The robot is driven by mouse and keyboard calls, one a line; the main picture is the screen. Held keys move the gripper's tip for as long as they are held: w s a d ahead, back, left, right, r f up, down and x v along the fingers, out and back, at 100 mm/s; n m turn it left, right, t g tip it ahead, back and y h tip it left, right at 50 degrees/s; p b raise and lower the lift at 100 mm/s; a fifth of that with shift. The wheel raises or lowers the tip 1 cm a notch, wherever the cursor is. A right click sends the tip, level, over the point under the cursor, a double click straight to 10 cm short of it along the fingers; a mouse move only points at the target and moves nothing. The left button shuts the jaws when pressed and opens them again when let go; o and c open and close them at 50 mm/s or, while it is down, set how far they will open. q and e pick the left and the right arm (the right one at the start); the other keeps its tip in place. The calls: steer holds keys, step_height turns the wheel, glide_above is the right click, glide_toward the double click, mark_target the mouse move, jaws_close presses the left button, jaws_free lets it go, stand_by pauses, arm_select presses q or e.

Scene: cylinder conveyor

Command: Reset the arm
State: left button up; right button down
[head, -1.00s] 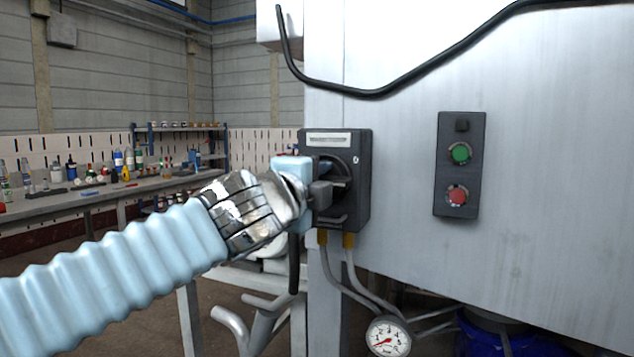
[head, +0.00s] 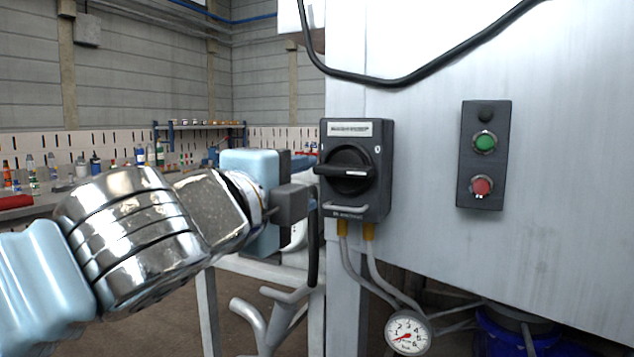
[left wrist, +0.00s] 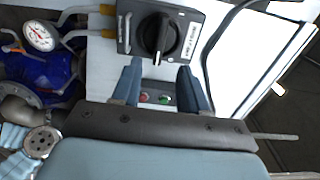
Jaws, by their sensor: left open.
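My left gripper (head: 298,187) is in front of the machine panel, to the left of the dark switch box (head: 378,205) in the head view. In the left wrist view its two fingers (left wrist: 160,92) are apart with nothing between them. The switch box (left wrist: 193,52) with its black rotary knob (left wrist: 160,36) lies beyond the fingertips there, apart from them. In the head view the knob (head: 347,172) shows its handle lying roughly level. My right gripper is not in view.
A control plate with a green button (head: 485,142) and a red button (head: 481,187) is on the panel at right. A pressure gauge (head: 408,332) hangs below the switch box. A workbench with bottles stands behind at left. A black cable crosses the panel above.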

arm_select(q)
steer(key=shift+s+a, duration=0.2)
steer(key=shift+s, duration=0.25)
steer(key=w+d+f+n+g, duration=0.25)
steer(key=w+f, duration=0.25)
steer(key=f, duration=0.6)
steer(key=w+d+f+n+g, duration=0.1)
steer(key=w+d+f+g, duration=0.3)
steer(key=f, duration=0.6)
steer(key=w+a+f+n+g+y, duration=0.1)
steer(key=w+f+n, duration=0.1)
steer(key=f, duration=0.9)
steer(key=w+a+f+n+g, duration=0.2)
steer(key=f+n, duration=0.1)
steer(key=f, duration=0.8)
steer(key=s+a+f+n+g, duration=0.1)
steer(key=s+f+n, duration=0.1)
steer(key=f, duration=0.5)
steer(key=s+a+f+n+g, duration=0.1)
steer(key=s+f+n, duration=0.15)
steer(key=f, duration=0.55)
steer(key=s+a+f+n+g+y, duration=0.1)
steer(key=s+a+f+n, duration=0.3)
steer(key=s+f, duration=0.5)
steer(key=s+a+f+n+g, duration=0.3)
steer(key=s+f+n, duration=0.4)
steer(key=f, duration=0.5)
steer(key=shift+s+a+y, duration=0.4)
steer(key=shift+s, duration=0.8)
